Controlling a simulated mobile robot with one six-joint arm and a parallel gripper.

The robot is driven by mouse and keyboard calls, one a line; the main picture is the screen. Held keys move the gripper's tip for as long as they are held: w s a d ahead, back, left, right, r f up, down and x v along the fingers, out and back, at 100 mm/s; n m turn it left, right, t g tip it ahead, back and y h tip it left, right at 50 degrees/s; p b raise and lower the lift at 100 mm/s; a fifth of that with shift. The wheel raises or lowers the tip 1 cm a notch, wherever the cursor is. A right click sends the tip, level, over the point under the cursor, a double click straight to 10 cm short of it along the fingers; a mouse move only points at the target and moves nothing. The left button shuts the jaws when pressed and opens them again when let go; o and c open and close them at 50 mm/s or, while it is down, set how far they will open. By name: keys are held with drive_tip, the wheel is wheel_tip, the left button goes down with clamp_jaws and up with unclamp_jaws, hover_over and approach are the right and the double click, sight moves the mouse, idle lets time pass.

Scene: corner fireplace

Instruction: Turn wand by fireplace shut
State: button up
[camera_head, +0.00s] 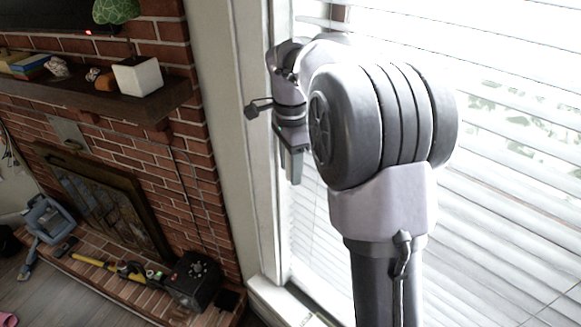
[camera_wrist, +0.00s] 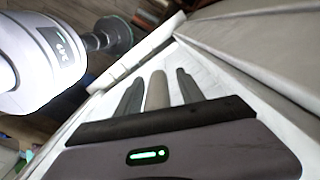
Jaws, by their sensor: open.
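The window blind (camera_head: 500,170) hangs on the right in the head view, its slats letting in bright light and a view outside. My gripper (camera_head: 291,168) is in front of the blind's left edge, beside the window frame, fingers pointing down. In the wrist view my gripper (camera_wrist: 159,76) is open, with dark fingers either side of a pale rod, which looks like the wand (camera_wrist: 156,92). Gaps show between the rod and both fingers. I cannot make out the wand in the head view; my arm covers part of that area.
A brick fireplace (camera_head: 105,200) stands on the left, with a dark mantel (camera_head: 95,105) holding books and a white cube planter (camera_head: 138,76). A black box (camera_head: 194,281) and tools lie on the hearth. The white window trim (camera_head: 265,150) is close beside my gripper.

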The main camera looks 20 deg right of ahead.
drive_tip(key=shift+s+r, duration=0.1)
drive_tip(key=shift+s, duration=0.05)
drive_tip(key=shift+c, duration=0.3)
clamp_jaws()
drive_tip(key=n+p, duration=0.2)
drive_tip(key=n, duration=0.2)
drive_tip(key=shift+r, duration=0.1)
drive_tip(key=n+p, duration=0.2)
drive_tip(key=n, duration=0.1)
drive_tip(key=shift+n, duration=0.3)
drive_tip(key=n+p, duration=0.1)
drive_tip(key=n, duration=0.3)
drive_tip(key=shift+p, duration=0.4)
drive_tip(key=shift+n+p, duration=0.7)
drive_tip(key=shift+n, duration=1.4)
